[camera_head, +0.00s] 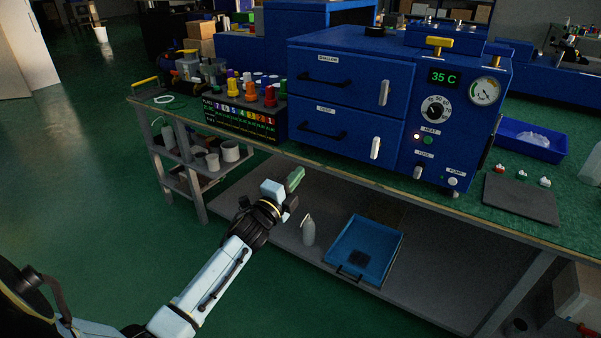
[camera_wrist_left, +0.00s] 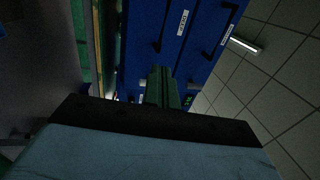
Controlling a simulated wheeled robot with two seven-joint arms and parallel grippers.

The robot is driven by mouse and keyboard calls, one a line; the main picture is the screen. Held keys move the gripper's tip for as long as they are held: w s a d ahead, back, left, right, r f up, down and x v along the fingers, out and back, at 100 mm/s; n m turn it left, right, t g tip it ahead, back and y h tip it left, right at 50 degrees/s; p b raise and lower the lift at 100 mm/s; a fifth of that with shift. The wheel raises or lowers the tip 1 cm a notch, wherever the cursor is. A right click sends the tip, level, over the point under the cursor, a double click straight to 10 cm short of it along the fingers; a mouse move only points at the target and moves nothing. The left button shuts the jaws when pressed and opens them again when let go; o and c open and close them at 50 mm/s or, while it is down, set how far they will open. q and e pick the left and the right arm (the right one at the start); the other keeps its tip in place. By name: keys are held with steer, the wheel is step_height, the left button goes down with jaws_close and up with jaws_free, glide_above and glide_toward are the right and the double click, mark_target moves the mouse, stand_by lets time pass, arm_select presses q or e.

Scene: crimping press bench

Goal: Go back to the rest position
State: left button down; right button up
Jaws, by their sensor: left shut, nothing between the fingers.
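My left gripper (camera_head: 294,178) shows in the head view in front of the bench's front edge, below the blue cabinet with drawers (camera_head: 345,92). Its green fingers are shut with nothing between them. In the left wrist view the shut fingers (camera_wrist_left: 160,88) point toward the blue drawer fronts (camera_wrist_left: 180,40), apart from them. My left arm reaches in from the lower left of the head view. My right gripper is in neither view.
The bench top (camera_head: 400,178) carries a rack of coloured pieces (camera_head: 245,112), a dark mat (camera_head: 521,198) and a blue bin (camera_head: 530,140). The lower shelf holds a blue tray (camera_head: 365,250) and a grey bottle (camera_head: 308,231). Green floor (camera_head: 70,150) at left is clear.

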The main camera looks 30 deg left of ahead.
arm_select(q)
steer(key=shift+s, duration=0.2)
